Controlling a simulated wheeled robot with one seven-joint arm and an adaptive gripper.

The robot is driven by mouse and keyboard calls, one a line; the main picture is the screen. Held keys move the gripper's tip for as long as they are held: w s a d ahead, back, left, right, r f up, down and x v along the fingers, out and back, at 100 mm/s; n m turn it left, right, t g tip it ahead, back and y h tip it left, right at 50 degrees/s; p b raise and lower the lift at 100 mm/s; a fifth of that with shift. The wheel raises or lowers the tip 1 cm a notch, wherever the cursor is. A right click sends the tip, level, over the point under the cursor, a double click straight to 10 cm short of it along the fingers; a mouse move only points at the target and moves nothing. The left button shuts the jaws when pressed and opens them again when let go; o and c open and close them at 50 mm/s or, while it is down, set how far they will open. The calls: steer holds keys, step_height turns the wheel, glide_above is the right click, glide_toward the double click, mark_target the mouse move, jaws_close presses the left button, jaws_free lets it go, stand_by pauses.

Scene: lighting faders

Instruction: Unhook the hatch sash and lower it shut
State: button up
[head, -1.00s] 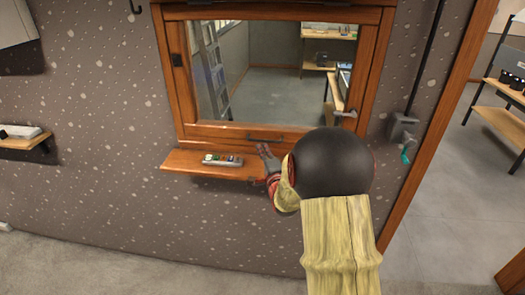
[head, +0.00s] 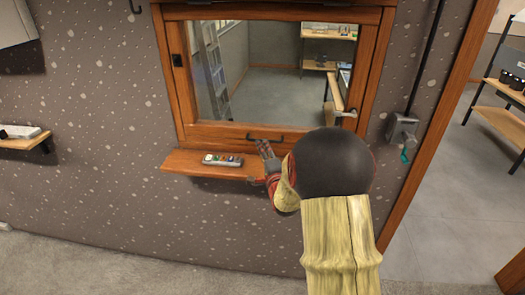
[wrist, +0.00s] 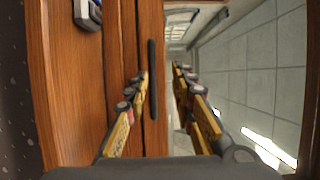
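The hatch sash is a wood-framed pane (head: 225,131) in the wooden hatch frame, and its bottom rail sits just above the shelf. A dark bar handle (head: 265,137) is on that rail. It also shows in the wrist view (wrist: 153,80). My gripper (head: 266,149) is at the rail, close to the handle's right part. In the wrist view its fingers (wrist: 160,74) are apart, with the handle seen between their tips; I cannot tell whether they touch it. A grey lever (head: 345,113) is at the frame's right side. My arm hides the frame's lower right corner.
A grey wall box (head: 403,130) with a teal tag is at the right, beside a doorway. Another shelf (head: 22,142) is at far left.

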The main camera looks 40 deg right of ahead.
steer(key=shift+s, duration=0.1)
steer(key=v, duration=1.2)
stand_by(0.5)
